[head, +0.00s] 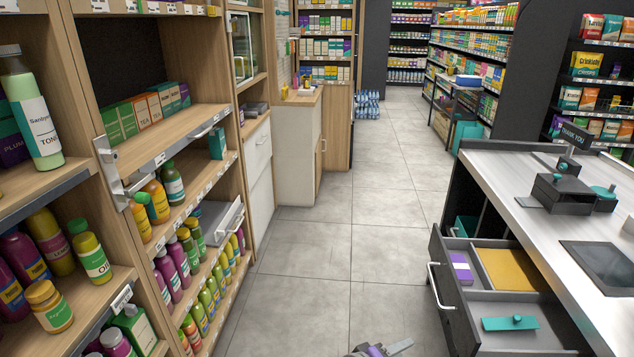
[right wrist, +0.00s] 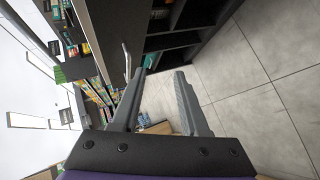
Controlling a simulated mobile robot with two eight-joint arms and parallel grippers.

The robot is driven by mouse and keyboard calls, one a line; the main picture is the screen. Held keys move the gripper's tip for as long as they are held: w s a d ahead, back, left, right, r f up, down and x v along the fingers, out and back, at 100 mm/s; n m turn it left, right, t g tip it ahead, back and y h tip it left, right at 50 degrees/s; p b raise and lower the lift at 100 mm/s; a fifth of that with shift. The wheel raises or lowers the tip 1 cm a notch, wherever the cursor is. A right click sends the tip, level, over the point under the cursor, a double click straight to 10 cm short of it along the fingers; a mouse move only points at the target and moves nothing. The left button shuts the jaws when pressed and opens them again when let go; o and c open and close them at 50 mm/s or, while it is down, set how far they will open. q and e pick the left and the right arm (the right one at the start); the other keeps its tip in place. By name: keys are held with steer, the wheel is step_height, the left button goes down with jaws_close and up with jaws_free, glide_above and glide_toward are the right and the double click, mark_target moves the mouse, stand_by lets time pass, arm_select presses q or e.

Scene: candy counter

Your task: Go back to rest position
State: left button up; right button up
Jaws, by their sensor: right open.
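My right gripper (head: 386,348) shows at the bottom edge of the head view, low over the floor and left of the open drawer. In the right wrist view my right gripper (right wrist: 163,88) has its two fingers apart, with nothing between them. The dark counter side and a bright drawer handle (right wrist: 126,62) are just beyond its fingers, apart from them as far as I can tell. My left gripper is not in the head view.
An open drawer (head: 468,307) juts from the counter (head: 540,200) on the right. Shelves with bottles (head: 33,110) stand close on the left. A pulled-out white tray (head: 218,222) sticks out there. The tiled aisle (head: 350,220) between them is clear.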

steer(key=s+d+f+m+g+y, duration=0.1)
steer(key=s+d+g+y, duration=0.15)
steer(key=s, duration=0.35)
steer(key=s+d+f+m+g+y, duration=0.1)
steer(key=s+d+f+y, duration=0.15)
steer(key=s, duration=0.35)
steer(key=s+a+m+y, duration=0.3)
steer(key=s+a+y, duration=0.25)
steer(key=s, duration=0.55)
arm_select(q)
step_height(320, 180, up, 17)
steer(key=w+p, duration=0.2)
steer(key=p, duration=1.3)
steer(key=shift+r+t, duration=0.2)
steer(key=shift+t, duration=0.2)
arm_select(e)
step_height(320, 180, up, 17)
steer(key=w+t, duration=0.1)
steer(key=w, duration=0.1)
steer(key=shift+w+d+f, duration=0.15)
steer(key=shift+w+f, duration=0.05)
steer(key=shift+w, duration=0.15)
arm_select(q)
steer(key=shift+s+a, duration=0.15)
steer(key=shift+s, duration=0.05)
arm_select(e)
steer(key=shift+s, duration=0.15)
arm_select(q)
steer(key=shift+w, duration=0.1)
